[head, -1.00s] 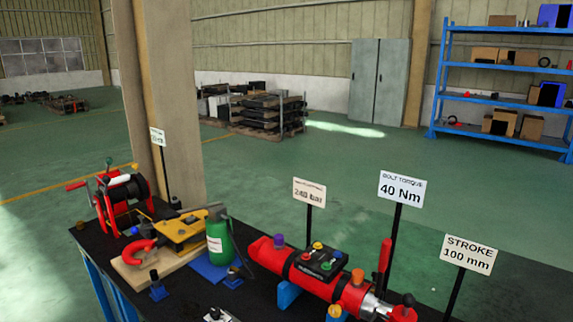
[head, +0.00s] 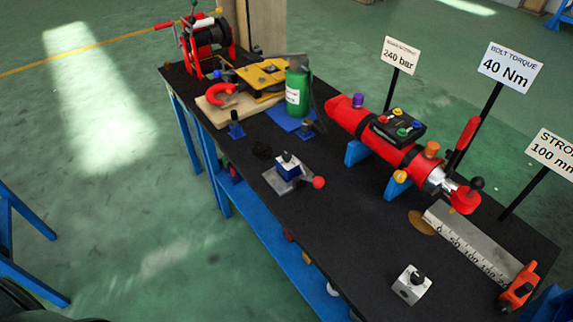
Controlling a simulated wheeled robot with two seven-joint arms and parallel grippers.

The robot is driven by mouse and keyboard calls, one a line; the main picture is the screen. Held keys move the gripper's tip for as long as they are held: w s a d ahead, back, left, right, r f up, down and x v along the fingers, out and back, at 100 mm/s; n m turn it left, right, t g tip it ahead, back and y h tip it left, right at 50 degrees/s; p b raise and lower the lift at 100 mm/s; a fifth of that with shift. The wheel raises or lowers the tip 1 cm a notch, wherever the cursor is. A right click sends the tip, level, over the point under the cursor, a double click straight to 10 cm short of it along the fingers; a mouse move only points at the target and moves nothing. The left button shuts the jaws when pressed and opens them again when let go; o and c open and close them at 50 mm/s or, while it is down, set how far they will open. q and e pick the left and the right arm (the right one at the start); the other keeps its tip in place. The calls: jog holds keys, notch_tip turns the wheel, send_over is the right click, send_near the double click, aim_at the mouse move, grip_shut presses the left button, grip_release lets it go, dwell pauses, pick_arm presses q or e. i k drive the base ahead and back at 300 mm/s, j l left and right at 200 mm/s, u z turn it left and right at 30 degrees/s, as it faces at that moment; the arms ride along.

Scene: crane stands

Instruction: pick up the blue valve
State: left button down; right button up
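A small blue valve-like block (head: 288,172) with a dark top sits on a grey plate (head: 273,181) near the front edge of the black-topped bench (head: 345,215). A lever with a red ball (head: 318,182) sticks out to its right. Two smaller blue pieces with black knobs stand on the bench behind it, one at the left (head: 236,130) and one by the green bottle (head: 306,128). I cannot tell for certain which blue piece is the valve. Neither of my grippers shows in the head view.
A red cylinder (head: 372,139) lies on blue supports along the bench's back. A steel ruler (head: 470,244) and a silver block (head: 411,284) are at the right. A green bottle (head: 297,90) and red reel (head: 206,38) stand farther off.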

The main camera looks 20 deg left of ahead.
aim_at(288, 171)
jog(key=i+j, duration=0.1)
jog(key=j, duration=0.3)
jog(key=i+j, duration=0.1)
jog(key=j, duration=0.35)
jog(key=i+j, duration=0.1)
jog(key=j, duration=0.3)
jog(key=i+j, duration=0.1)
jog(key=j, duration=0.75)
jog(key=i+z, duration=0.1)
jog(key=z, duration=1.1)
